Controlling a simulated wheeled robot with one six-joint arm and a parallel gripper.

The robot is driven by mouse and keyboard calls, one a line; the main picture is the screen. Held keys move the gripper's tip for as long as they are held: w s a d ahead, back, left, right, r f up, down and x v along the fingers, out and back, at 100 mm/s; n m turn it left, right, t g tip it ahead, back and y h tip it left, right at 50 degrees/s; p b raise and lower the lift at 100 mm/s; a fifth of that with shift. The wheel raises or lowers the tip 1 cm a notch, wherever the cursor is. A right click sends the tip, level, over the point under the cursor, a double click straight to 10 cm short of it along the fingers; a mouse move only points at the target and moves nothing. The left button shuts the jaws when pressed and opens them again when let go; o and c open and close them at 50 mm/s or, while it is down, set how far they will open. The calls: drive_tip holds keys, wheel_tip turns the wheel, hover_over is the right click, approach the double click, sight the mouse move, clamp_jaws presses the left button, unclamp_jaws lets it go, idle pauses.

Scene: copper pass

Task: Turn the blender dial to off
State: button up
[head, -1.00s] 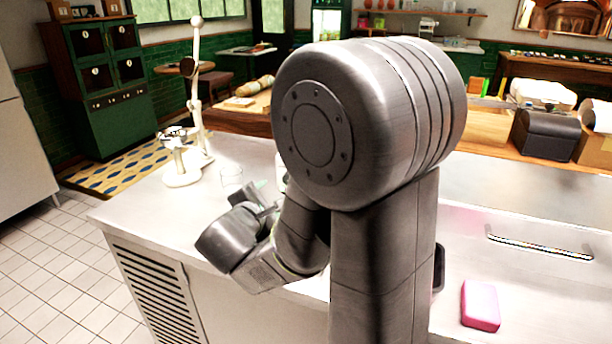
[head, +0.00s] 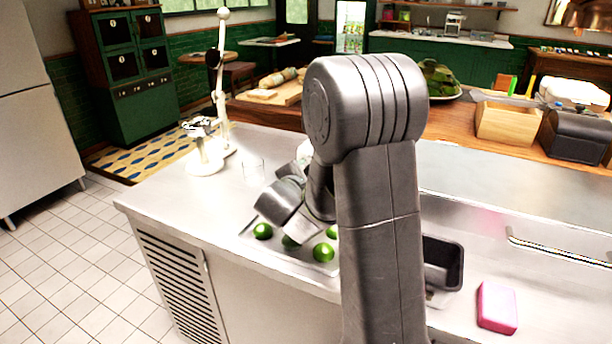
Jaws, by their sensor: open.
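I cannot make out a blender or its dial in the head view. A small part of a white object (head: 304,150) shows beside my arm on the far side of the steel counter (head: 180,200); the rest of it is hidden and I cannot tell what it is. My arm stands large in the middle of the view, with its wrist bent down to the left over the counter. My gripper's fingers are hidden behind the wrist, so I do not see what they touch.
A white lever press (head: 205,160) and a clear glass (head: 253,168) stand at the counter's left. Several green limes (head: 324,252) lie on a tray (head: 318,268) below my wrist. A black bin (head: 443,263) and a pink sponge (head: 497,307) are at the right.

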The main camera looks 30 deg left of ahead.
drive_tip(key=c, duration=1)
drive_tip(key=shift+o, duration=0.2)
drive_tip(key=shift+n, duration=0.3)
drive_tip(key=n+h+p, duration=0.2)
drive_tip(key=n, duration=0.2)
drive_tip(key=shift+s+a, duration=0.1)
drive_tip(key=shift+a, duration=0.05)
drive_tip(key=n+h+p, duration=0.2)
drive_tip(key=n, duration=0.2)
drive_tip(key=shift+a+f, duration=0.1)
drive_tip(key=shift+f, duration=0.05)
drive_tip(key=shift+n+p, duration=0.3)
drive_tip(key=o, duration=1)
drive_tip(key=shift+c, duration=0.2)
